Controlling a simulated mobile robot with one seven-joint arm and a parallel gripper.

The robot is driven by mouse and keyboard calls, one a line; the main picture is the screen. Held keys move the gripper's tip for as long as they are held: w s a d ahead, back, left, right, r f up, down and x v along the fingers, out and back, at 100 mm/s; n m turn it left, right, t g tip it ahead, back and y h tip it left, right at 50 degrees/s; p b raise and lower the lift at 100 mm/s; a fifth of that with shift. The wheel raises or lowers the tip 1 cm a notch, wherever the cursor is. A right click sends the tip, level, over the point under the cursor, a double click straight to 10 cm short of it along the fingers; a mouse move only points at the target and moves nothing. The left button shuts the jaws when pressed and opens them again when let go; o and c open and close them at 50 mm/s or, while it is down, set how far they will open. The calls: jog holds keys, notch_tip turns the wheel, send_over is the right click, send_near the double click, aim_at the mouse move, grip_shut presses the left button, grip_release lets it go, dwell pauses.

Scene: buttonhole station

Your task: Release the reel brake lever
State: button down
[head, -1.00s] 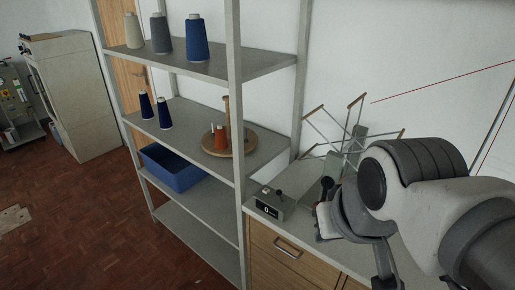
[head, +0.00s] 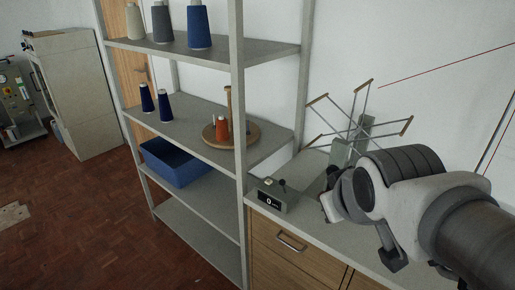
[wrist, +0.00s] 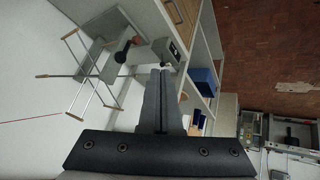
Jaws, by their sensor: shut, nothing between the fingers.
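The reel (head: 358,125), with thin metal spokes tipped by wooden bars, stands on the counter against the wall. It also shows at upper left in the wrist view (wrist: 85,65). A dark lever with a round knob (wrist: 122,56) and a small red part beside it shows at the reel's grey stand in the wrist view. My wrist largely hides this area in the head view. My gripper (wrist: 162,73) is shut and empty, with its fingertips apart from the lever, to its lower right in the wrist view.
A grey counter box (head: 272,196) with a display reading 0 sits at the counter's left end. Left of it, a metal shelf (head: 200,140) holds yarn cones and a blue bin (head: 175,163). The wooden-drawer counter (head: 318,236) has some bare top in front.

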jog(key=w+a+f+n+t+y+b, duration=0.1)
jog(key=w+f+n+t+y+b, duration=0.1)
jog(key=w+f+n+t+b, duration=0.2)
jog(key=w+a+f+n+t+y+b, duration=0.2)
jog(key=w+f+n+t+b, duration=0.2)
jog(key=w+f+n+b, duration=0.6)
notch_tip(320, 180, down, 4)
jog(key=n+b, duration=0.1)
jog(key=b, duration=0.7)
jog(key=shift+n+b, duration=0.3)
jog(key=shift+b, duration=0.1)
jog(key=shift+w+a, duration=0.1)
jog(key=shift+w, duration=0.05)
jog(key=d+b+x, duration=0.1)
jog(key=d+x, duration=0.1)
jog(key=x, duration=1)
jog(key=shift+w+d+f, duration=0.2)
jog(key=shift+w+d, duration=0.05)
jog(key=shift+w, duration=0.3)
jog(key=shift+r, duration=0.2)
